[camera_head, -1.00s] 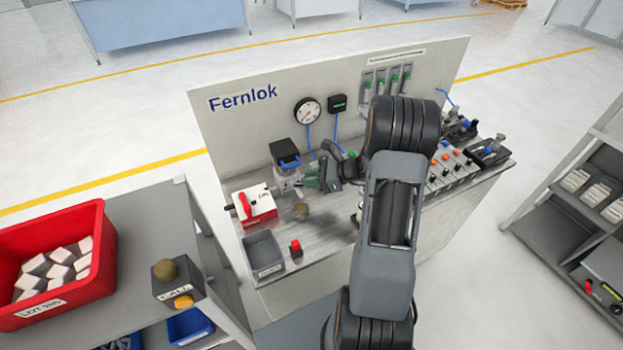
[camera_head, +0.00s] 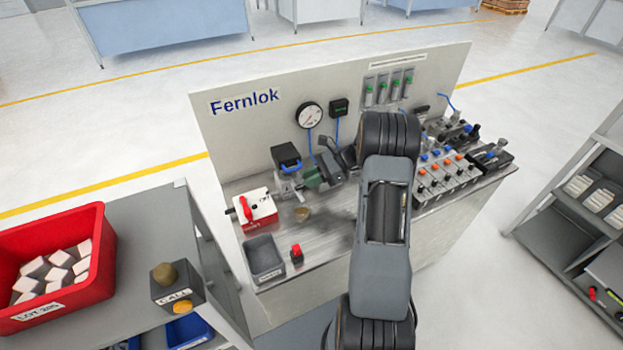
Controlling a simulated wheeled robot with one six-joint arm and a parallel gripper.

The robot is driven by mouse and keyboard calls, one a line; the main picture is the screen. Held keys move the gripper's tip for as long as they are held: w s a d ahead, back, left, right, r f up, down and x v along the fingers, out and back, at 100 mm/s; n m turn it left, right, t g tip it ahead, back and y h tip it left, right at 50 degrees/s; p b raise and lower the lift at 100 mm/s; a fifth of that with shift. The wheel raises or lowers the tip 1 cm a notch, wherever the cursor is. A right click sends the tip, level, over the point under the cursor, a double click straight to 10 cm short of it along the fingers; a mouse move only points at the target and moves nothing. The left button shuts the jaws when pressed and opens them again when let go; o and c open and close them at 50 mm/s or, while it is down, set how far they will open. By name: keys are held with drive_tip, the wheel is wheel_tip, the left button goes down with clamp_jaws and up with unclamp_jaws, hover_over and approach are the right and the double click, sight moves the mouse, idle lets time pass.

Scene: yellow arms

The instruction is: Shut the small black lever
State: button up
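I cannot single out the small black lever with certainty. Black-handled fittings (camera_head: 474,132) stand at the right end of the bench (camera_head: 330,232), beside a block of grey valves with orange and blue knobs (camera_head: 432,175). A dark green device (camera_head: 313,176) sits near the middle of the bench, left of my arm. My gripper (camera_head: 328,158) seems to be the dark shape just left of my black wrist joint, close to the green device. It is small and partly hidden by the wrist, so its fingers and any contact cannot be made out.
A white and red box with a red lever (camera_head: 246,206), a grey tray (camera_head: 264,256) and a red button (camera_head: 296,254) are on the bench's left. A pressure gauge (camera_head: 309,115) is on the back panel. A red bin (camera_head: 95,285) stands on the left table.

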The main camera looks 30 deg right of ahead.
drive_tip(key=o, duration=0.4)
drive_tip(key=shift+d, duration=0.1)
drive_tip(key=b+v, duration=0.2)
drive_tip(key=v, duration=1.1)
drive_tip(key=shift+d, duration=0.35)
drive_tip(key=shift+s, duration=0.15)
